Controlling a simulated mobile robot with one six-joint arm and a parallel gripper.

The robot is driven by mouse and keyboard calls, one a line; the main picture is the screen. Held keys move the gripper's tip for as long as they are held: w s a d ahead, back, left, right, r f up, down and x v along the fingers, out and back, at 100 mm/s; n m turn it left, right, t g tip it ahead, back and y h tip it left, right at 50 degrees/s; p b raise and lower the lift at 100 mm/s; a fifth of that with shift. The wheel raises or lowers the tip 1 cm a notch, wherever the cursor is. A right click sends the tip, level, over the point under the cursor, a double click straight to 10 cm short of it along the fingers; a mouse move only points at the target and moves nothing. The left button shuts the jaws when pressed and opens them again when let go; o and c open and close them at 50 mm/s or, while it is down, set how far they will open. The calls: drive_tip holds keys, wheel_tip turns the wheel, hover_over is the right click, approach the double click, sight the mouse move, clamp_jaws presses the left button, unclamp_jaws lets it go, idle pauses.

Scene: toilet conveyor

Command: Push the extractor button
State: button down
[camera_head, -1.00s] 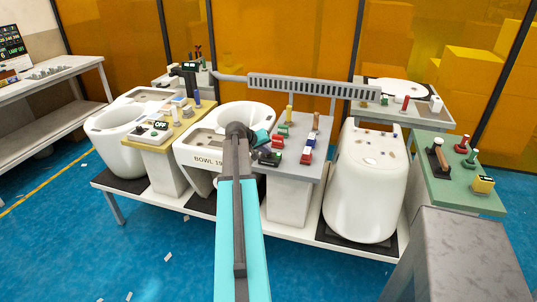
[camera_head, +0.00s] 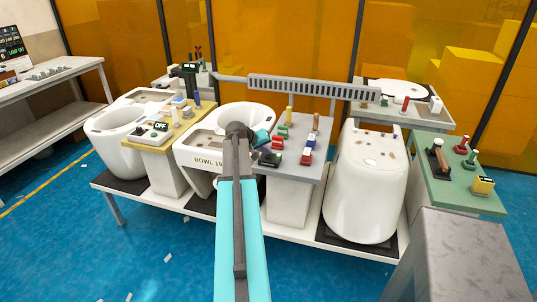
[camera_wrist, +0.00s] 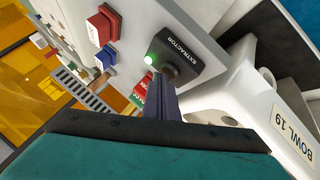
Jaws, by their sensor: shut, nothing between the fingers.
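The extractor button is on a dark box (camera_wrist: 178,47) labelled EXTRACTOR, with a lit green lamp (camera_wrist: 149,60) beside it. The dark round button (camera_wrist: 170,71) shows just past my fingertips in the wrist view. My gripper (camera_wrist: 163,80) is shut and empty, its tips at the button and partly covering it. I cannot tell whether the tips press it or stop just short. In the head view, the dark box (camera_head: 270,159) sits at the left edge of a grey control panel (camera_head: 310,172), with my arm reaching to it.
Red, green and blue button blocks (camera_head: 306,156) stand close by on the same panel. A white bowl marked BOWL 19 (camera_head: 205,160) is directly to the left. A vented rail (camera_head: 310,88) runs behind. An upturned white bowl (camera_head: 365,190) stands to the right.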

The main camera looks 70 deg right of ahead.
sight(266, 157)
drive_tip(key=shift+r, duration=0.1)
drive_tip(key=shift+r+p, duration=1.45)
drive_tip(key=shift+r, duration=1.45)
